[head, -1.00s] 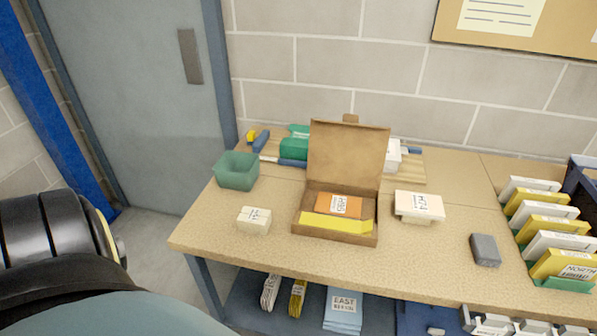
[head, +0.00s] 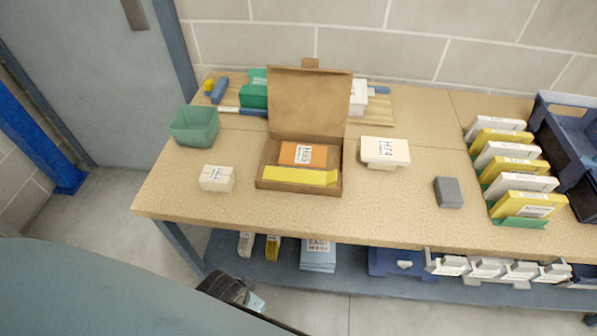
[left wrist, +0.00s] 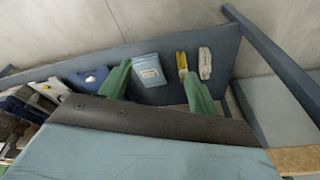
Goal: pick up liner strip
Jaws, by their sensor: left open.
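A flat yellow strip (head: 300,175) lies along the front inside an open cardboard box (head: 262,183) on the bench; it looks like the liner strip. An orange labelled pack (head: 303,155) lies behind it. My left gripper (left wrist: 156,70) is open and empty, its green fingers apart in the left wrist view. They point toward the lower shelf, where a light blue packet (left wrist: 148,68), a yellow bundle (left wrist: 182,62) and a white bundle (left wrist: 205,63) lie. In the head view a dark part of my left arm shows low, in front of the shelf; its fingertips are not clear. My right gripper is not in view.
On the bench stand a green bin (head: 195,126), a small white block (head: 217,178), a white H74 box (head: 385,151), a grey block (head: 448,192) and a rack of white and yellow packs (head: 518,222). The bench front edge overhangs the lower shelf (head: 345,276).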

